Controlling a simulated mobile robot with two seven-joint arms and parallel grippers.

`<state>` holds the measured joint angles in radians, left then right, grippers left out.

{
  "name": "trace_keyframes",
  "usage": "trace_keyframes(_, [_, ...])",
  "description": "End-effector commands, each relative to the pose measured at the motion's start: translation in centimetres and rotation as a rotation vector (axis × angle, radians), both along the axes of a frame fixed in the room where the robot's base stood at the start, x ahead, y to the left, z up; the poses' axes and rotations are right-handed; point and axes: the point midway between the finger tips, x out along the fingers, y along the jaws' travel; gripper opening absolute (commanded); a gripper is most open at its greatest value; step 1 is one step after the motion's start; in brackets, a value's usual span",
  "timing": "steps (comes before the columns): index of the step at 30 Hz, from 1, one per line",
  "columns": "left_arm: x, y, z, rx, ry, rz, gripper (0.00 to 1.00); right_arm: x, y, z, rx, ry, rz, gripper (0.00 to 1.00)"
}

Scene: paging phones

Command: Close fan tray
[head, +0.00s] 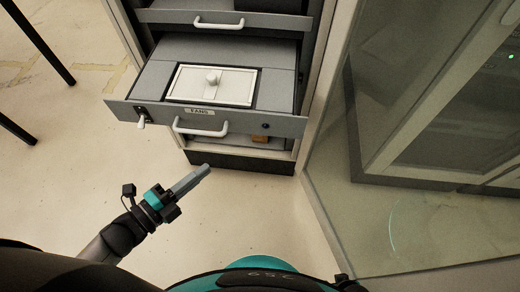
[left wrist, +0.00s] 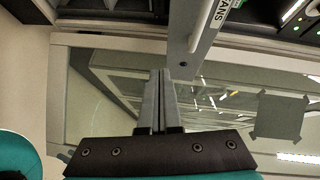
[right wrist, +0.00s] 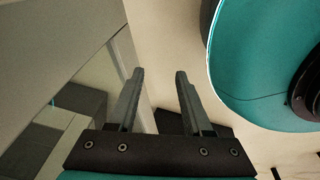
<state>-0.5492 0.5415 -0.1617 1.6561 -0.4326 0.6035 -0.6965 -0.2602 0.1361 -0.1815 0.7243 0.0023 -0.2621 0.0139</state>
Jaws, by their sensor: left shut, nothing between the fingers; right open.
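The fan tray (head: 284,123) is pulled out of the rack in the head view. It is a grey drawer with a white plate and round knob on top, a "FANS" label and a white bar handle (head: 200,130) on its front. My left gripper (head: 207,168) is shut and empty, below and in front of the tray's front panel, apart from it in the head view. In the left wrist view the tray front (left wrist: 203,45) runs just past the shut fingertips (left wrist: 161,72); I cannot tell if they touch. My right gripper (right wrist: 160,72) is open and empty, away from the tray.
Another drawer with a white handle (head: 219,24) sits above the tray. A glass door (head: 400,225) stands on the right of the rack. The pale floor (head: 60,180) in front and to the left is mostly clear, with dark legs at the far left.

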Motion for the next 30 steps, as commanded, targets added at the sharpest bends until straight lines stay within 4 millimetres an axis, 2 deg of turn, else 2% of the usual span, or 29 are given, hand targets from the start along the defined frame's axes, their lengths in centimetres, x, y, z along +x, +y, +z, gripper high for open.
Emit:
trace_keyframes(1, [-0.4, -0.9, 0.9, 0.019, -0.064, -0.058, 0.00, 0.4, -0.1, -0.8, -0.002, -0.006, -0.001, 0.50])
trace_keyframes(4, [-1.1, -2.2, 2.7, 0.042, -0.154, -0.135, 0.00, 0.7, -0.3, -1.1, -0.003, -0.011, -0.002, 0.50])
trace_keyframes(10, [-1.0, -3.5, 3.8, 0.052, -0.205, -0.175, 0.00, 1.2, -0.3, -1.1, -0.004, -0.015, -0.002, 0.50])
trace_keyframes(26, [5.4, -10.1, 3.8, 0.048, -0.202, -0.170, 0.00, 3.4, 1.5, -0.6, 0.012, -0.015, -0.002, 0.50])
trace_keyframes(30, [7.2, -10.2, 3.7, 0.051, -0.200, -0.169, 0.00, 4.2, 2.0, -0.3, 0.017, -0.017, -0.002, 0.50])
